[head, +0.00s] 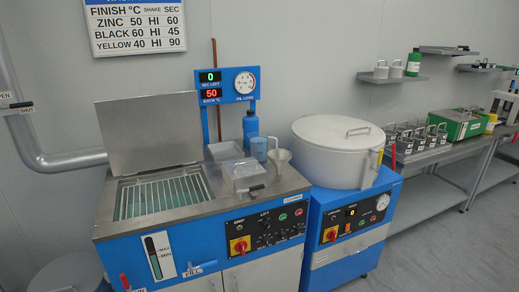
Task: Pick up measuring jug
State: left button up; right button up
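A small blue-grey cylindrical vessel (259,148) stands at the back right of the blue wash machine's steel top, in front of a blue bottle (250,126). Beside it on the right is a pale grey vessel with a wide, flared top (279,157). Either could be the measuring jug; I cannot tell which at this size. Both look upright. Neither of my grippers is in view.
The wash machine's lid (150,130) stands open over a wire-racked tank (160,196). Clear box-shaped containers (241,176) sit close to the vessels. A large lidded drum (335,150) stands to the right. A bench with several dark-based items (410,142) is farther right.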

aim_at(258, 141)
jog(key=i+j, duration=0.1)
jog(key=i, duration=0.4)
jog(key=i+j, duration=0.1)
jog(key=i, duration=0.4)
